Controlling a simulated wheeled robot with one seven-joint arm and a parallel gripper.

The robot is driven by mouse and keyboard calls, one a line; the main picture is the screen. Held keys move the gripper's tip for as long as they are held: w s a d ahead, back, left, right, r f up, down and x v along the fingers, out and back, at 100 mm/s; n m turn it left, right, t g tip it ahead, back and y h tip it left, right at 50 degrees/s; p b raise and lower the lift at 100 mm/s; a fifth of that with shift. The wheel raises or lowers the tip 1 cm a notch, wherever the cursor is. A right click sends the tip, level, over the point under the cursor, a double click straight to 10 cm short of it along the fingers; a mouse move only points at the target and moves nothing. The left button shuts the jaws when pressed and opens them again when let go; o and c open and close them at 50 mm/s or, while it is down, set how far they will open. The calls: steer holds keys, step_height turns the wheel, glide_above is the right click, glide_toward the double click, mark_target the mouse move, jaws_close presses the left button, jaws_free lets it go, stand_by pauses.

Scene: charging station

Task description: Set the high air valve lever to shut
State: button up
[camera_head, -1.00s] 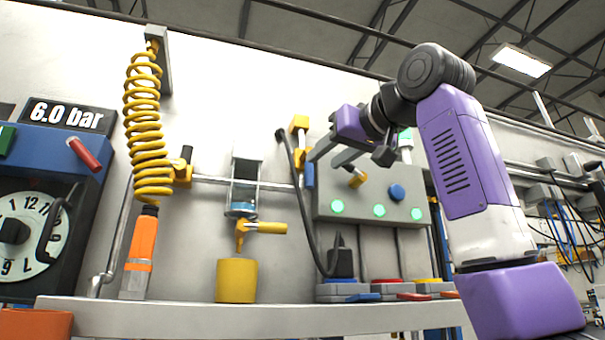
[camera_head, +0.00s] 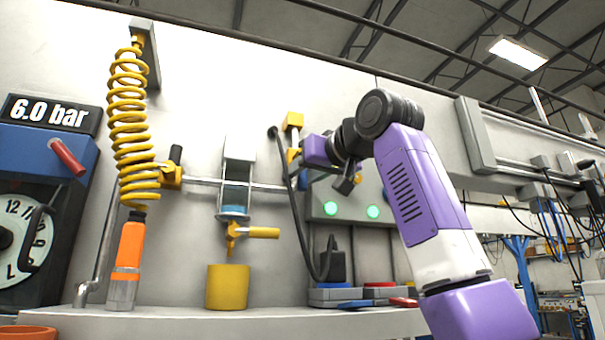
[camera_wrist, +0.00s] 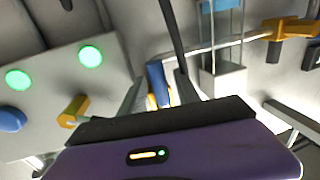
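A yellow valve block (camera_head: 293,121) sits high on the wall, left of the grey panel. In the wrist view, a blue lever (camera_wrist: 158,80) with yellow parts by it shows between my two fingers. In the head view the lever is mostly hidden by my gripper (camera_head: 300,168). My gripper, which also shows in the wrist view (camera_wrist: 160,92), is open, its fingers apart on either side of the lever. I cannot tell whether either finger touches it.
A grey panel (camera_head: 345,196) with green lights and a yellow knob (camera_wrist: 73,111) is close beside my gripper. A black cable (camera_head: 297,215) hangs near it. A glass filter unit (camera_head: 237,185), a second yellow valve (camera_head: 172,176) and a coiled yellow hose (camera_head: 131,130) are further left.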

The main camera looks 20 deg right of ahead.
jaws_close()
stand_by(1.2)
